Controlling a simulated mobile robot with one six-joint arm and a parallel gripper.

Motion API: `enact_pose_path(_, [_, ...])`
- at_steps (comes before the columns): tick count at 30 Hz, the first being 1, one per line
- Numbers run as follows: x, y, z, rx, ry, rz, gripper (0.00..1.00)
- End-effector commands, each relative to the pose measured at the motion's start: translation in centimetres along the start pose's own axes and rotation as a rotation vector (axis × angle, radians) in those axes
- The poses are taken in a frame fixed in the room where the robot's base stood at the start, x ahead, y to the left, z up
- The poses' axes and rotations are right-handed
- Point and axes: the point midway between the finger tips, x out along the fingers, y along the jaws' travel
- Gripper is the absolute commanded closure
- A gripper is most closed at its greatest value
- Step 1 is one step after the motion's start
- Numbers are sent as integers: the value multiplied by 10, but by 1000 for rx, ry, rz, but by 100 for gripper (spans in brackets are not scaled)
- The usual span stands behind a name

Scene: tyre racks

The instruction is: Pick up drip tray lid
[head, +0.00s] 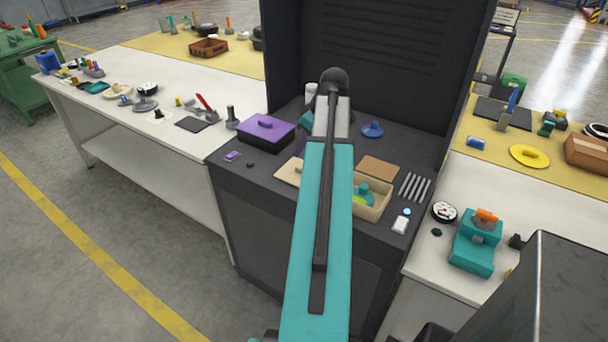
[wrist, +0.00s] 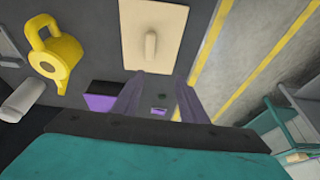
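A flat beige lid-like plate (head: 287,173) with a raised handle lies on the dark bench top near its front edge, partly hidden by my arm. It also shows at the top of the wrist view (wrist: 137,50). A black box with a purple handled lid (head: 266,129) stands to its left; part of it shows in the wrist view (wrist: 100,102). The frames do not settle which is the drip tray lid. My gripper (wrist: 158,97) has its two purplish fingers apart, with nothing between them, above the bench. In the head view my arm mostly hides it.
A beige open tray (head: 374,212) with teal and yellow-green items stands right of my arm. A yellow handled object (wrist: 58,58) and a pale cylinder (wrist: 22,100) are left in the wrist view. A tall dark panel (head: 385,60) rises behind the bench. White tables flank it.

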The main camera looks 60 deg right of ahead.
Motion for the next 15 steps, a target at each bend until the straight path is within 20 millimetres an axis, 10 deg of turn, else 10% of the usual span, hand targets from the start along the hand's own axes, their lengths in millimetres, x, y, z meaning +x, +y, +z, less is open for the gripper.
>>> enact_pose_path(15, [-30, 20, 19, -13, 19, 19, 61])
